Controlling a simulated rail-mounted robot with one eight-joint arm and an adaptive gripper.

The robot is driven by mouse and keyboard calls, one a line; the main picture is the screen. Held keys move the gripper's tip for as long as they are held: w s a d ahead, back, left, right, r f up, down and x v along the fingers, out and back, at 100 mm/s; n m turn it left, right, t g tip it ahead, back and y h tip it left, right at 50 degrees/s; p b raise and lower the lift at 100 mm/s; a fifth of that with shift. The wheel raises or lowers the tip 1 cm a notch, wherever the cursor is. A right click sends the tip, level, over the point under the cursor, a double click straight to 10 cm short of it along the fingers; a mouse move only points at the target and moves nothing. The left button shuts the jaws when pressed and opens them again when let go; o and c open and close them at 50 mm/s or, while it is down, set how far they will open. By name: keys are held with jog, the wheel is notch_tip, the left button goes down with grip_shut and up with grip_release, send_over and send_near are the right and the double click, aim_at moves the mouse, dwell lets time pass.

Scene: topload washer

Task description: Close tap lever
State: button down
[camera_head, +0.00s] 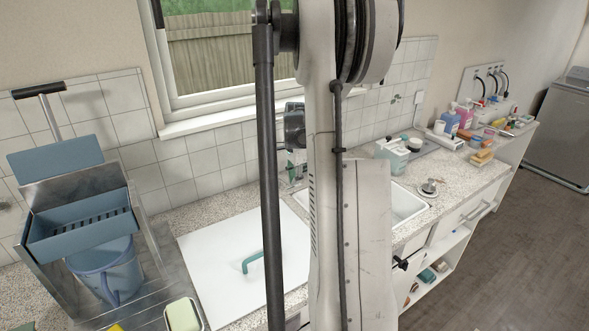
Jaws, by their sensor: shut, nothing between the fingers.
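I cannot make out the tap lever. My own arm stands upright across the middle of the view and hides the strip behind the sink. My gripper (296,172) shows in part at the left edge of the arm, near the tiled wall under the window. It is shut, with nothing seen held. Its fingertips are small and mostly covered, so I cannot tell whether they touch anything.
A white board (215,255) with a green handle lies on the speckled counter. A blue rack (80,232) and a blue jug (104,270) stand at left. A drain plug (430,187) and several bottles (449,119) stand at right. A grey washer (562,130) is far right.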

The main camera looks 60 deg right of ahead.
aim_at(294, 189)
jog(key=shift+f, duration=0.45)
jog(key=shift+f, duration=0.15)
jog(key=shift+s+a+f+b, duration=0.1)
jog(key=shift+s+f+b, duration=0.05)
jog(key=shift+f+b, duration=1.05)
jog(key=shift+r, duration=0.25)
notch_tip(294, 189, up, 14)
jog(key=s+a, duration=0.1)
jog(key=s, duration=0.1)
jog(key=shift+s+f+p, duration=0.2)
jog(key=shift+s+p, duration=0.1)
jog(key=shift+p, duration=0.15)
